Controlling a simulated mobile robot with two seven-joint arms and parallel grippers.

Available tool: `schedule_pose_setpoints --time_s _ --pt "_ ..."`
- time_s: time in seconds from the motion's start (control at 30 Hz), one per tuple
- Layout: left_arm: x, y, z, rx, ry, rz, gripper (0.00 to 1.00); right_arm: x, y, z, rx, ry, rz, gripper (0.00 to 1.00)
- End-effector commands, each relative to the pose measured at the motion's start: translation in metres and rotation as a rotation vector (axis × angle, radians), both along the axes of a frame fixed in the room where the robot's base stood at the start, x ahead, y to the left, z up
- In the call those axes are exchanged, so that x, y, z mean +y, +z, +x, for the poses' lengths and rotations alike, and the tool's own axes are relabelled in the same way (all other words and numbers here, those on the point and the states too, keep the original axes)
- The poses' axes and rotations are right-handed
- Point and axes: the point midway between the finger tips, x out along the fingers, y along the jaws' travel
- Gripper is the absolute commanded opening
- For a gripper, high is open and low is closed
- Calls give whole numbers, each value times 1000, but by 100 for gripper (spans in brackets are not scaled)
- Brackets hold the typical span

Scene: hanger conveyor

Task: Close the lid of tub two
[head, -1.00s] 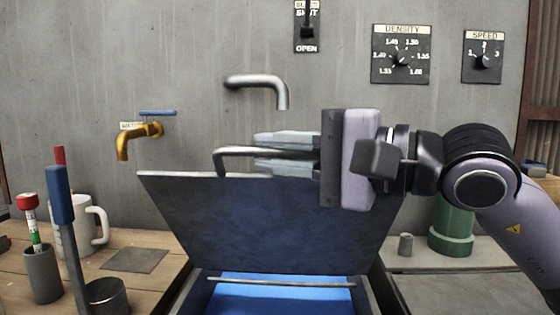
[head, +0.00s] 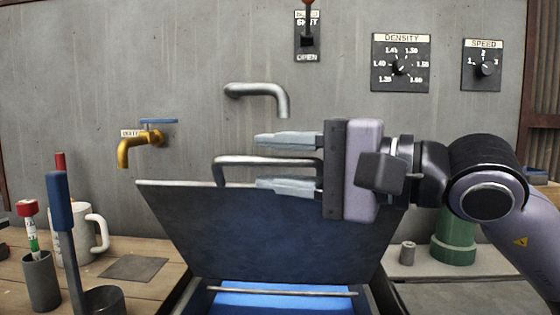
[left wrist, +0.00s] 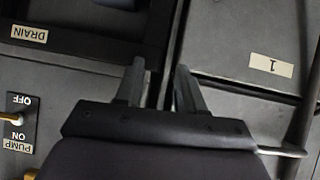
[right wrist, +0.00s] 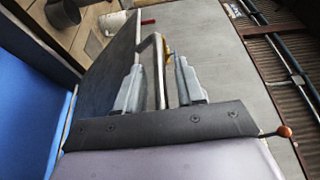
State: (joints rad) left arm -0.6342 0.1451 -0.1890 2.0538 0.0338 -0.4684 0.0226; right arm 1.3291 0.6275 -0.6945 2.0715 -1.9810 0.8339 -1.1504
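A dark grey lid (head: 270,235) stands raised and tilted back over a tub with a bright blue interior (head: 280,300). No number shows on this lid. Its bar handle (head: 235,161) runs along the top edge. My right gripper (head: 262,163) is open, with one finger above and one below the handle. In the right wrist view the handle (right wrist: 158,70) passes between the parted fingers (right wrist: 158,88). My left gripper (left wrist: 161,85) is open and empty. It is above grey panels, near a lid labelled 1 (left wrist: 255,45).
A brass tap (head: 140,147) and a steel spout (head: 262,92) stick out from the wall behind the lid. Pen holders, a mug (head: 92,235) and a metal cup (head: 104,300) stand at left. A green cylinder (head: 455,240) stands at right behind my right arm.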

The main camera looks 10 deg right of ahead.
Motion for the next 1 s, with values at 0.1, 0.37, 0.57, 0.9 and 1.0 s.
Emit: schedule_pose_setpoints --time_s 0.1,0.37,0.57,0.9,1.0 --pt "0 -1 0 -1 -1 0 38 -9 -1 -5 0 -2 0 38" --pt "-2 0 2 -10 -9 2 38 -41 -1 -25 -3 -4 -2 38" --pt "-4 3 4 -21 -19 3 38 -56 -1 -36 1 -3 -1 38" --pt "-4 3 5 -23 -22 6 38 -59 0 -38 -1 -1 -1 38" --pt "-4 3 5 -23 -22 6 38 -59 0 -38 0 0 0 9"
